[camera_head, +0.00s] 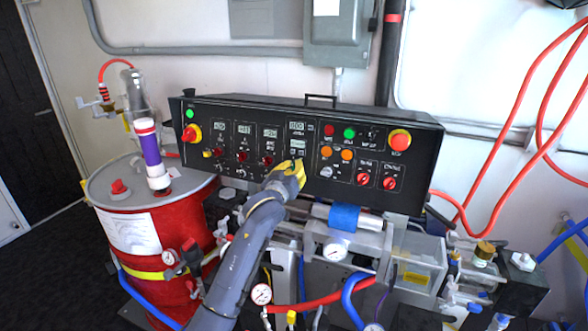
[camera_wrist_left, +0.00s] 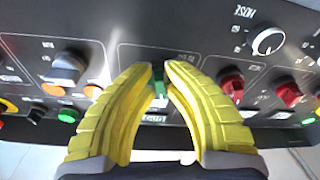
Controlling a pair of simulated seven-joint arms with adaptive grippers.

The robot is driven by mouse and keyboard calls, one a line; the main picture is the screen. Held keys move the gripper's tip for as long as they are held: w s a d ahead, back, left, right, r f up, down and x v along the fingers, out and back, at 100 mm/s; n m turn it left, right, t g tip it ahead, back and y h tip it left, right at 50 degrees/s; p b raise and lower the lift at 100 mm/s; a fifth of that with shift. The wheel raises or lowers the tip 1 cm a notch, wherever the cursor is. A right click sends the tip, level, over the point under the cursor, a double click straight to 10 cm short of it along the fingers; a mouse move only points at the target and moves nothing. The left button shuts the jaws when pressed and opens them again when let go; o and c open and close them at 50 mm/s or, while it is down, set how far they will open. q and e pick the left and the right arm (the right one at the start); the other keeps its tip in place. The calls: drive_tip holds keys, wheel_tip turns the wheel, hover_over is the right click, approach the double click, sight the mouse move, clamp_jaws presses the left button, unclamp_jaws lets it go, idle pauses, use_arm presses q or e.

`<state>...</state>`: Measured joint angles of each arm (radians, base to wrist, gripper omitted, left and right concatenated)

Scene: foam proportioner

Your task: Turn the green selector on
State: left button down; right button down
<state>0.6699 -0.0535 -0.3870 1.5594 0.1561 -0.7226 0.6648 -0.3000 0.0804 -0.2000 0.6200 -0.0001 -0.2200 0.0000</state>
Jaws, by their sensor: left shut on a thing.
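My left gripper (camera_head: 296,170) reaches up to the middle of the black control panel (camera_head: 225,108), its yellow fingers against the panel face. In the left wrist view the two yellow fingertips (camera_wrist_left: 159,72) are closed around the green selector (camera_wrist_left: 158,86). Only a narrow dark green strip of the selector shows between them, so which way it points cannot be told. In the head view the fingers hide the selector. My right gripper is in neither view.
Orange buttons (camera_head: 326,152) sit just right of the gripper in the head view, and red knobs (camera_head: 267,160) sit to its left. A red emergency button (camera_head: 399,140) is at the panel's right. A red drum (camera_head: 160,235), hoses and gauges crowd the space below.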

use_arm(q)
drive_tip(key=m, duration=0.3)
drive_tip(key=r+m+h, duration=0.1)
drive_tip(key=m, duration=0.2)
drive_tip(key=shift+a, duration=0.15)
drive_tip(key=shift+m+g+h, duration=0.5)
drive_tip(key=shift+m+h, duration=0.1)
drive_tip(key=shift+m, duration=1.8)
drive_tip(key=c, duration=1.5)
unclamp_jaws()
drive_tip(key=shift+d, duration=0.2)
drive_tip(key=shift+f, duration=0.2)
drive_tip(key=shift+s+a+f, duration=0.1)
drive_tip(key=shift+s+a, duration=0.2)
drive_tip(key=shift+s, duration=0.1)
drive_tip(key=v, duration=1.1)
